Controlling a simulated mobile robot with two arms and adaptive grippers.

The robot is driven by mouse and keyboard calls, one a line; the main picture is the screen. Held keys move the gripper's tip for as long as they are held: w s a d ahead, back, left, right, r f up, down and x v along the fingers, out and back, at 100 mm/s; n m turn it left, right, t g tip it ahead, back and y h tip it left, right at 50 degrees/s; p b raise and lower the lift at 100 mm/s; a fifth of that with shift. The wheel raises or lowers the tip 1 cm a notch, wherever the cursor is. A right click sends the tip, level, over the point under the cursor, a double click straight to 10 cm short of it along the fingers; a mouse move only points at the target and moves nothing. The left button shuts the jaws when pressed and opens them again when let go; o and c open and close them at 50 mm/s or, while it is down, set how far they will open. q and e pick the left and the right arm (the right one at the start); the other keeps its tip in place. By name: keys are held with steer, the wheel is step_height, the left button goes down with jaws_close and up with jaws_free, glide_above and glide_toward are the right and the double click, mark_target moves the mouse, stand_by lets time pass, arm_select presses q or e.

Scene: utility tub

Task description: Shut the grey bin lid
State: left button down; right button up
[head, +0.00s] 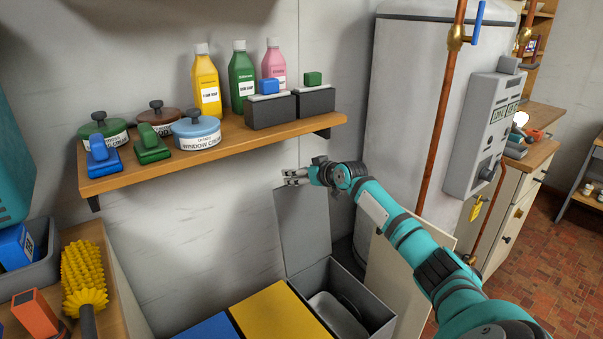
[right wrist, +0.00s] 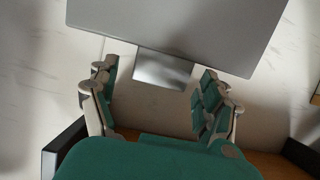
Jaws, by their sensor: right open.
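The grey bin (head: 367,295) stands low at the wall with its inside in view. Its grey lid (head: 303,228) stands open, upright near the wall. In the right wrist view the lid (right wrist: 180,28) fills the top, and a small lighter tab (right wrist: 163,68) sticks out from its edge. My right gripper (head: 290,177) is at the lid's top edge. In the right wrist view its open fingers (right wrist: 158,95) are on either side of the tab, with gaps to both. My left gripper is not in view.
A yellow lid (head: 278,314) and a blue lid (head: 210,328) lie flat beside the grey bin. A wooden shelf (head: 215,151) with bottles and tins is above left. A grey tank (head: 410,100) and copper pipes (head: 440,110) stand to the right.

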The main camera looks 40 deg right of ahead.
steer(key=shift+w, duration=0.1)
steer(key=shift+c, duration=0.4)
steer(key=c, duration=1.6)
steer(key=shift+a, duration=0.1)
